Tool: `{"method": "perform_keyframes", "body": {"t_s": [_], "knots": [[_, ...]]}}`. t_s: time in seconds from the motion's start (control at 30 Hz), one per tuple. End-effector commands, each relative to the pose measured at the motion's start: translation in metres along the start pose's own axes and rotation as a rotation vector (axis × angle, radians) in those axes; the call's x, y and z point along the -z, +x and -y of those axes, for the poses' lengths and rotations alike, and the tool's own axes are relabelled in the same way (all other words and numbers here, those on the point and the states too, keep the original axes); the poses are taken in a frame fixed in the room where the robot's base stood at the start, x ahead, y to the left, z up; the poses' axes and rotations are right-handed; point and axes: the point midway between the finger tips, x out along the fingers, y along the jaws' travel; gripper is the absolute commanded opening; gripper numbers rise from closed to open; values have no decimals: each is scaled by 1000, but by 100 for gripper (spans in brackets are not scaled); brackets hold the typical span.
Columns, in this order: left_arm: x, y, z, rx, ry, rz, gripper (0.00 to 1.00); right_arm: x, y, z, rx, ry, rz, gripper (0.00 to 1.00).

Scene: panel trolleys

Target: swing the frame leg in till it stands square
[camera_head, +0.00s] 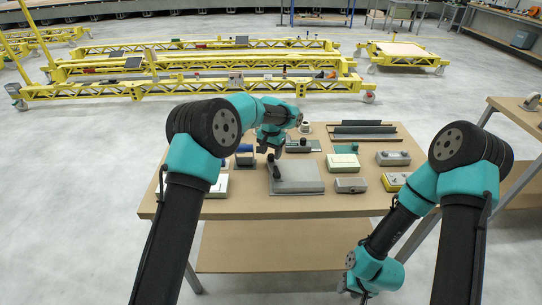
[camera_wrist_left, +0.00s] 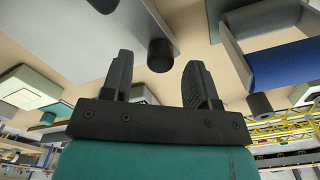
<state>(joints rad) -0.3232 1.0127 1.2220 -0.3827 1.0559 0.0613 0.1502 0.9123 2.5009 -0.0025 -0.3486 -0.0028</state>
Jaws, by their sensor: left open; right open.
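A flat grey plate (camera_head: 298,179) with a dark upright post at its left side lies near the table's middle. I cannot tell for sure which part is the frame leg. My left gripper (camera_head: 271,150) is over the plate's back left corner. In the left wrist view my left gripper (camera_wrist_left: 160,85) has its two fingers apart. A short black cylinder (camera_wrist_left: 160,56) shows between and beyond them, beside the grey plate (camera_wrist_left: 85,35); I see no contact. My right gripper (camera_head: 356,293) hangs low in front of the table's edge, away from the objects, its fingers small and partly hidden.
The wooden table (camera_head: 330,207) also holds a cream-topped green box (camera_head: 342,162), a grey box (camera_head: 392,158), a small grey box (camera_head: 351,185) and dark strips (camera_head: 362,128) at the back. A blue block (camera_wrist_left: 285,62) is near my left gripper. Yellow trolleys (camera_head: 190,88) stand behind.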

Motion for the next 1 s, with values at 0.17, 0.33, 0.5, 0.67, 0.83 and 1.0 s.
{"method": "perform_keyframes", "body": {"t_s": [0.17,0.33,0.5,0.67,0.83,1.0], "knots": [[0,17,0,0,-1,-1,54,0,0,0,0,0,0,43],[0,21,0,0,-1,-1,54,0,0,0,0,0,0,43],[0,21,0,0,-1,-1,54,0,0,0,0,0,0,43],[0,20,0,0,-1,-1,40,0,0,0,0,0,0,43],[0,20,0,0,-1,-1,24,0,0,0,0,0,0,43],[0,20,0,0,-1,-1,7,0,0,0,0,0,0,43]]}}
